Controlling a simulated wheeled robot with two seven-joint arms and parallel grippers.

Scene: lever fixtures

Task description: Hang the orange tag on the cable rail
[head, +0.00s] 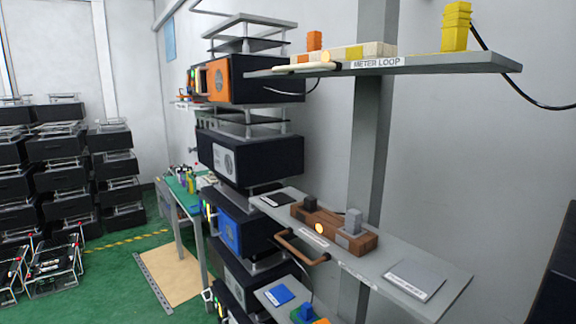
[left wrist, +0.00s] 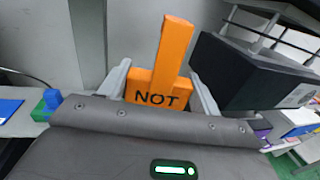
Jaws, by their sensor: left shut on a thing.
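The orange tag (left wrist: 173,65) shows in the left wrist view, a wide block lettered "NOT" with a tall narrow bar rising from it. My left gripper (left wrist: 163,88) is shut on the tag, with a pale finger at each side of its wide part. The lower edge of the tag is hidden behind the gripper body. My left gripper does not show in the head view, and my right gripper shows in neither view. I cannot tell which part is the cable rail.
An upper shelf (head: 460,64) labelled "METER LOOP" carries a pale block (head: 370,50), a yellow block (head: 456,27) and a small orange block (head: 314,40). A lower shelf (head: 375,262) holds a brown fixture (head: 335,230) with a brown handle (head: 297,248). Stacked black units (head: 255,155) stand left of it.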

